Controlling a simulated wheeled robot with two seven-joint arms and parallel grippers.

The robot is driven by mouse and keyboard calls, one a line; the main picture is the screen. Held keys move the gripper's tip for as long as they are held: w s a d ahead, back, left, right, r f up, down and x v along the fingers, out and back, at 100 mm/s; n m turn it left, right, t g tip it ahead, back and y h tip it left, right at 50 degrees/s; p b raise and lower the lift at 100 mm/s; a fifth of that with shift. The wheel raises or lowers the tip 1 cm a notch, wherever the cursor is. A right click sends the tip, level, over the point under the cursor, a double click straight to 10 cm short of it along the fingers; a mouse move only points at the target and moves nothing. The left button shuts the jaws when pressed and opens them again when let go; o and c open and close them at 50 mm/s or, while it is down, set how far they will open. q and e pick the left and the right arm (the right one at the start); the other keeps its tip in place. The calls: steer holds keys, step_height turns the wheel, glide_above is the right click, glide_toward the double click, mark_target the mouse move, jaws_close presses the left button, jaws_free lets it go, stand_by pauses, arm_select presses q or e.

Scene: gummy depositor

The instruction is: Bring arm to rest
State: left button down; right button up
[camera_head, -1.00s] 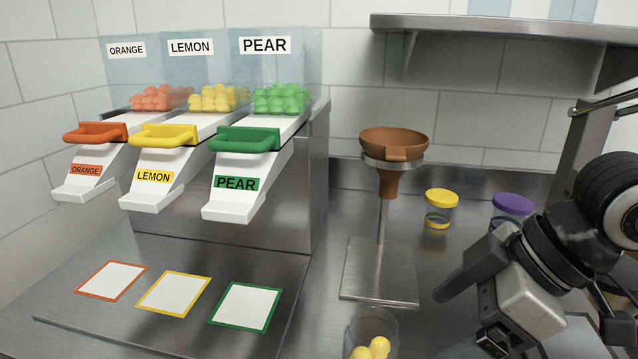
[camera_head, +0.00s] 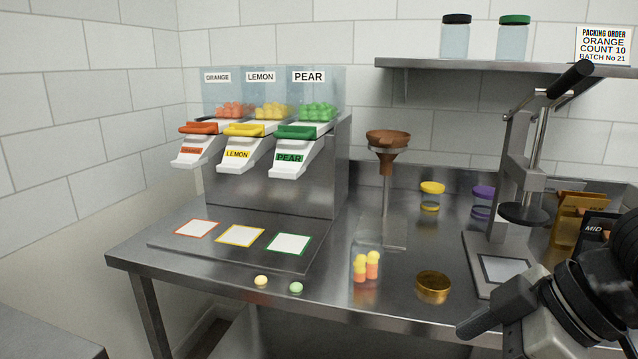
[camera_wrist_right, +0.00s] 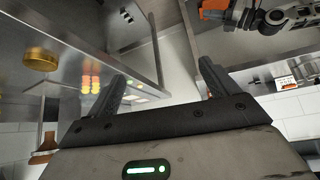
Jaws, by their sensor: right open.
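My right gripper (camera_head: 480,325) is at the lower right of the head view, in front of the counter's front edge, and touches nothing there. In the right wrist view my right gripper (camera_wrist_right: 160,85) has its two fingers wide apart with nothing between them.
The dispenser (camera_head: 275,170) stands at the back left, the brown funnel (camera_head: 388,139) behind the jar. A press (camera_head: 517,170) stands at the right, close to my right arm. Two loose gummies (camera_head: 261,280) lie near the front edge. A shelf (camera_head: 470,66) hangs above.

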steer(key=w+a+f+m+t+y, duration=0.1)
steer(key=w+a+f+m+t, duration=0.2)
steer(key=f, duration=0.5)
steer(key=w+a+f+m+t+y, duration=0.1)
steer(key=w+a+f+m+t, duration=0.2)
steer(key=f, duration=0.4)
steer(key=s+d+f+m+h, duration=0.2)
steer(key=s+f, duration=0.3)
steer(key=f, duration=0.3)
steer(key=s+d+f+m+t+h, duration=0.1)
steer(key=s+d+f+h, duration=0.1)
steer(key=s+f, duration=0.3)
step_height(320, 180, down, 3)
steer(key=shift+d+f+m+h, duration=0.25)
steer(key=shift+m+h, duration=0.15)
steer(key=shift+h, duration=0.2)
